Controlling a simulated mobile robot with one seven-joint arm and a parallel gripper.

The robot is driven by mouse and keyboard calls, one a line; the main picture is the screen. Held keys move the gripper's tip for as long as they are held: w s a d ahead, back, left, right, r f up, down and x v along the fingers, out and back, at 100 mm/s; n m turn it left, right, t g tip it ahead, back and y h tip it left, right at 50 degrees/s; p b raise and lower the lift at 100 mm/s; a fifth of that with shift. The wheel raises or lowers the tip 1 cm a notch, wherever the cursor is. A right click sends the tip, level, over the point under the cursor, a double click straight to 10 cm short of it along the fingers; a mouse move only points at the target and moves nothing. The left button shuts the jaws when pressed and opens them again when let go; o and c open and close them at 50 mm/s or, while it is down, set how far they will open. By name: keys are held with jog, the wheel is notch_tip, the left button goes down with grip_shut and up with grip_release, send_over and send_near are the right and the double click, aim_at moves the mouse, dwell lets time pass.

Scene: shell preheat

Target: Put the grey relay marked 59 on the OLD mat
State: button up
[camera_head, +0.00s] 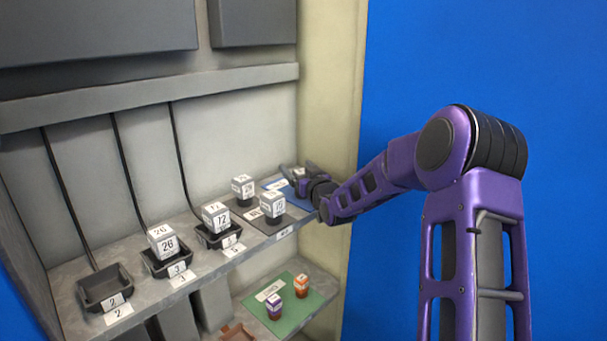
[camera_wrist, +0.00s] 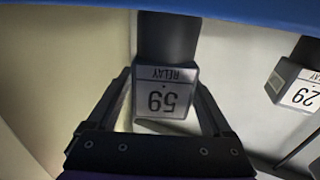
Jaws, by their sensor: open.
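The grey relay marked 59 (camera_wrist: 163,97) shows upside down in the wrist view, between the two fingers of my gripper (camera_wrist: 163,110). The fingers are open on either side of it, and I cannot tell whether they touch it. Its dark base reaches a blue surface at the top of the picture. In the head view my gripper (camera_head: 303,180) is over the blue mat (camera_head: 283,188) at the shelf's right end, hiding most of the relay. A dark mat (camera_head: 262,224) lies just left of the blue one; its label is too small to read surely.
A relay marked 29 (camera_head: 242,188), also in the wrist view (camera_wrist: 298,88), and a relay marked 12 (camera_head: 272,206) stand by the dark mat. Black trays (camera_head: 105,290) line the shelf leftward, two holding relays. A green mat (camera_head: 290,316) with two coloured relays is below. A wall stands close right.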

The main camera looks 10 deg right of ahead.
jog(key=shift+s+d, duration=0.15)
jog(key=shift+s, duration=0.2)
jog(key=v, duration=1.1)
jog(key=shift+s, duration=0.2)
jog(key=shift+w+r, duration=0.1)
